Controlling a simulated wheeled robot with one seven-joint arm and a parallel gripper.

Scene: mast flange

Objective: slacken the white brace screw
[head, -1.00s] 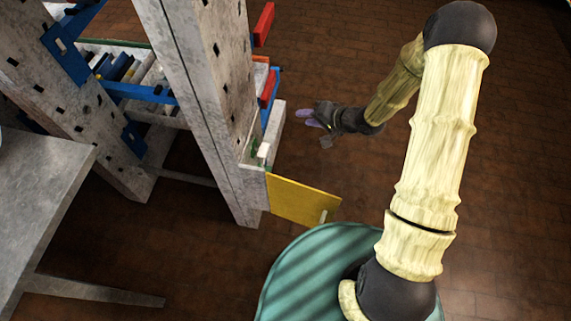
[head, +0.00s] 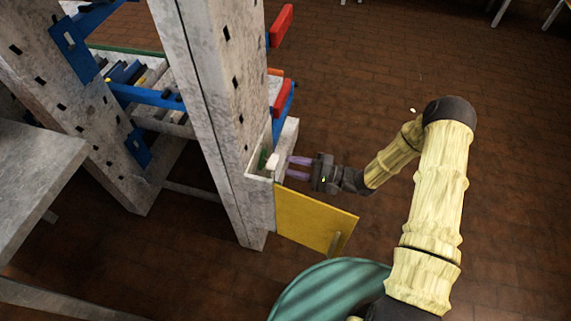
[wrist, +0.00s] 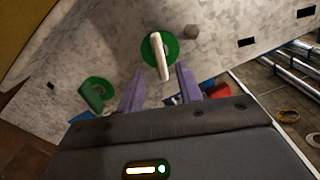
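The white brace screw (head: 272,161) sits in the small recess at the lower part of the grey post in the head view. In the wrist view the white screw (wrist: 159,56) is a pale bar standing out from a green disc (wrist: 170,48). My gripper (head: 289,168) is just right of it, with its purple fingers pointing at it. In the wrist view my gripper (wrist: 160,78) is open, the two fingers apart below the bar's lower end, with nothing between them. I cannot tell whether the fingertips overlap the bar in depth.
A green-handled screw (wrist: 93,94) on another green disc is left of the fingers. A yellow flap (head: 312,218) hangs open below the recess. Open brick floor (head: 400,60) lies to the right.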

